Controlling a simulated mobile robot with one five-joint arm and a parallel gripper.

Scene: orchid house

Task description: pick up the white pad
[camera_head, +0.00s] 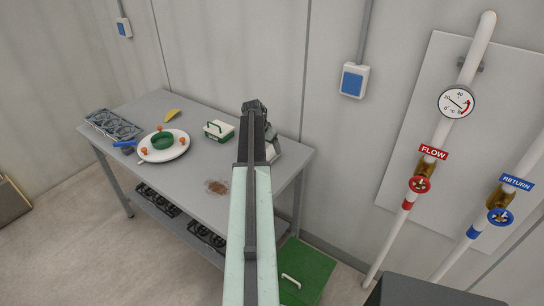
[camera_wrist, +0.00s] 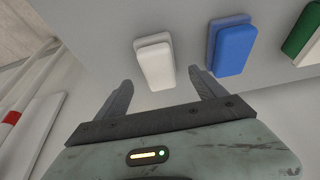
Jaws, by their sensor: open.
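The white pad (camera_wrist: 156,64) is a rounded block with a second pale layer against the grey surface. In the wrist view it lies just beyond and between my gripper's two fingers (camera_wrist: 161,78). The fingers are apart, with nothing visible held between them, and I cannot tell the remaining distance to the pad. In the head view my gripper (camera_head: 255,106) is over the right part of the table. My arm hides much of what lies below it there, and a pale shape (camera_head: 274,150) just right of the arm may be the pad.
A similar blue pad (camera_wrist: 232,48) lies right of the white one, with a green-and-white piece (camera_wrist: 301,36) beyond. The grey table (camera_head: 190,190) holds a white plate (camera_head: 178,152), a green-and-white item (camera_head: 214,131) and a brown stain (camera_head: 216,187). Pipes with valves run along the right wall.

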